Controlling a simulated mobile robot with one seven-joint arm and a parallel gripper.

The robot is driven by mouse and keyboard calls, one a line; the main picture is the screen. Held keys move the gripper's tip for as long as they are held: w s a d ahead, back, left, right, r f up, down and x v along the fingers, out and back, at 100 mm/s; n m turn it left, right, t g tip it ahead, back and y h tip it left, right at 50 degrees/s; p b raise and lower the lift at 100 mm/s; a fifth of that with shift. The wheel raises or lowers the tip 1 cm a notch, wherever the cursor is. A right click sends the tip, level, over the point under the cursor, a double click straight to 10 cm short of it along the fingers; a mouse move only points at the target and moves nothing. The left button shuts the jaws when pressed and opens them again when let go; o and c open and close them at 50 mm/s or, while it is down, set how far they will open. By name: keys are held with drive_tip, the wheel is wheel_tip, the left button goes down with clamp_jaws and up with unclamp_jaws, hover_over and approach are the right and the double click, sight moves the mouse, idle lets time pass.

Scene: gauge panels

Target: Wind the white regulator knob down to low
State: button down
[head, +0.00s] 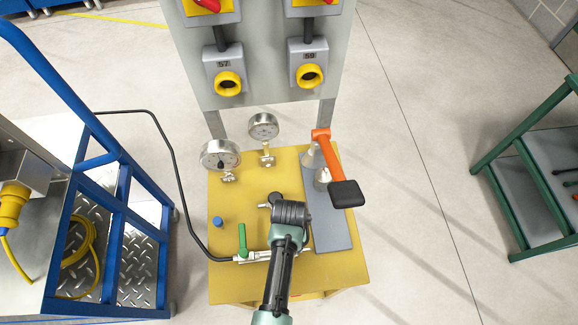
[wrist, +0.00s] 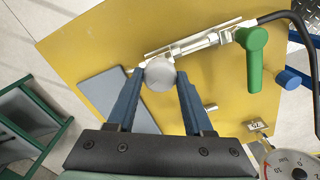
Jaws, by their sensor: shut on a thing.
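The white regulator knob (wrist: 160,74) is a round pale disc at the end of a silver regulator body (wrist: 205,40) on the yellow bench top. In the wrist view my gripper (wrist: 159,78) has a blue finger on each side of it and is shut on it. In the head view my wrist (head: 290,212) hides the knob and the fingertips. A dial gauge (head: 220,155) stands at the back left of the bench, and a second gauge (head: 263,127) stands to its right. I cannot read either needle.
A green lever (head: 242,238) and a blue cap (head: 217,221) are left of my wrist. An orange lever with a black grip (head: 347,194) rises at the right over a grey plate (head: 331,234). A black hose (head: 183,190) runs left past a blue cart (head: 120,170).

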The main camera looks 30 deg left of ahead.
drive_tip(key=shift+m, duration=1.6)
drive_tip(key=shift+c, duration=1.5)
unclamp_jaws()
wheel_tip(320, 180, up, 13)
drive_tip(key=shift+b, duration=0.3)
